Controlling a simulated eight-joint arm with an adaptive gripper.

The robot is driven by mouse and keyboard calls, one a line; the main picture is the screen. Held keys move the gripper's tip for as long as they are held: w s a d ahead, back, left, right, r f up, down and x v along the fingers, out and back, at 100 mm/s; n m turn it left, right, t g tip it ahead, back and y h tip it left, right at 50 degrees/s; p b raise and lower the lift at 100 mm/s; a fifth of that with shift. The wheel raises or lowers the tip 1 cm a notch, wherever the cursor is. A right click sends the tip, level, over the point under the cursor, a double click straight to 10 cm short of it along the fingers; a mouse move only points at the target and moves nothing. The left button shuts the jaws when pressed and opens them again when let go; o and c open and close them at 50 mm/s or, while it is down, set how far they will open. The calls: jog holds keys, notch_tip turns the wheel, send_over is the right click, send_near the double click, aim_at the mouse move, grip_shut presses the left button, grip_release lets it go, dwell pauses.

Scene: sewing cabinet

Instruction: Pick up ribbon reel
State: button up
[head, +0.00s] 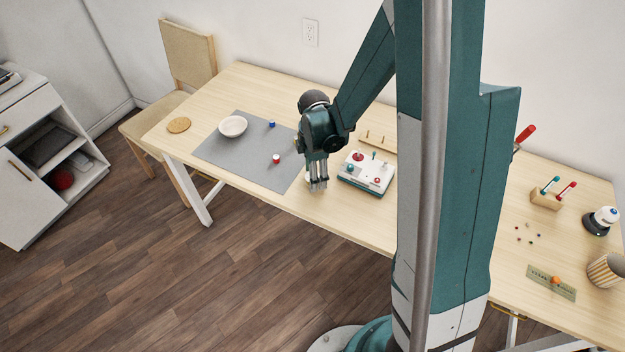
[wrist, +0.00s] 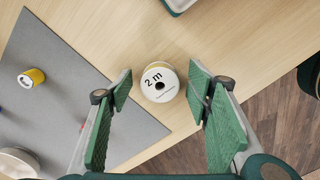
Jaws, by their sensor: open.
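The ribbon reel (wrist: 159,83) is a small white disc marked "2 m" with a dark centre hole and a thin yellowish edge. In the wrist view it lies on the bare wooden table beside the grey mat. My gripper (wrist: 160,72) is open, its green-padded fingers on either side of the reel with clear gaps. In the head view my gripper (head: 318,187) points down near the table's front edge and hides most of the reel.
The grey mat (head: 228,160) holds a pale bowl (head: 233,126), a blue spool (head: 271,124) and a red-and-white spool (head: 276,159). A yellow spool (wrist: 32,78) shows in the wrist view. A white-and-teal box with knobs (head: 368,173) stands close right of my gripper.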

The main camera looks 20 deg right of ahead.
dwell(0.5)
jog(key=c, duration=0.9)
jog(key=shift+r, duration=0.15)
jog(key=shift+r+p, duration=1.1)
jog(key=shift+r, duration=3.75)
